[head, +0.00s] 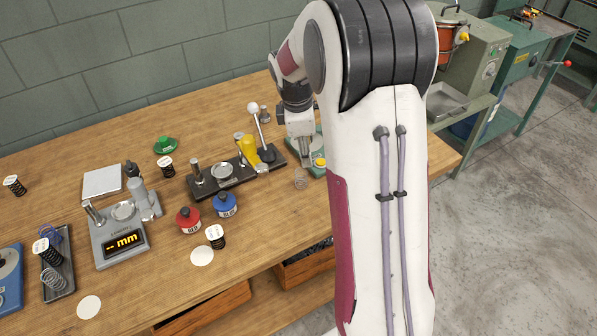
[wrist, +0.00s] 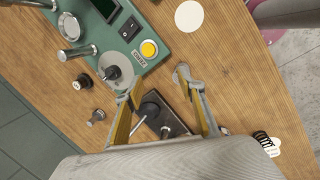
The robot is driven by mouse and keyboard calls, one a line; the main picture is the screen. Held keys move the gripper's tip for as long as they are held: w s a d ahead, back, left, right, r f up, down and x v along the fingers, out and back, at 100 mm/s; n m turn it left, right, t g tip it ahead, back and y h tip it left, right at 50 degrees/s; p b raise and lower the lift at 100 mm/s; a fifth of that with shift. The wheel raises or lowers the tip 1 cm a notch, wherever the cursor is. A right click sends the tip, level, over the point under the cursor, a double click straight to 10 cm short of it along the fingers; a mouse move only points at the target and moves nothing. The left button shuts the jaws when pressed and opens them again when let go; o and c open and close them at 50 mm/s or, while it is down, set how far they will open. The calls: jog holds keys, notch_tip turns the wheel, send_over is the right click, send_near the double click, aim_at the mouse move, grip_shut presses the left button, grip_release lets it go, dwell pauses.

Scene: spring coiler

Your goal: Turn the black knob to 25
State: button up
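The black knob (wrist: 113,73) sits on a round grey dial (wrist: 126,60) on the green machine (wrist: 150,22), in the upper left of the wrist view. Its setting is not readable. In the head view the green machine (head: 318,170) is mostly hidden behind my arm, and I cannot make out the knob. My gripper (wrist: 160,82) is open, with two yellow-lined fingers apart and nothing seen held between them. The left finger's tip appears just beside the knob in the picture; I cannot tell whether it touches. In the head view my gripper (head: 303,155) hangs over the machine.
A yellow button (wrist: 149,48) and a black rocker switch (wrist: 130,27) are beside the dial. A dark fixture (head: 235,173) with a white-ball lever (head: 253,107) stands close left of my gripper.

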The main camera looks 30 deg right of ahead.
jog(key=s+a+r+m, duration=0.1)
jog(key=s+a+m, duration=0.1)
jog(key=s, duration=0.1)
jog(key=shift+a+r+m, duration=0.15)
jog(key=shift+r+m, duration=0.15)
jog(key=shift+r, duration=0.05)
jog(key=s+a+r+m, duration=0.5)
jog(key=s+a+m, duration=0.1)
jog(key=s, duration=0.3)
jog(key=shift+a+r+m+y, duration=0.15)
jog(key=shift+a+m+y, duration=0.15)
jog(key=shift+a+y, duration=0.15)
jog(key=shift+s, duration=0.1)
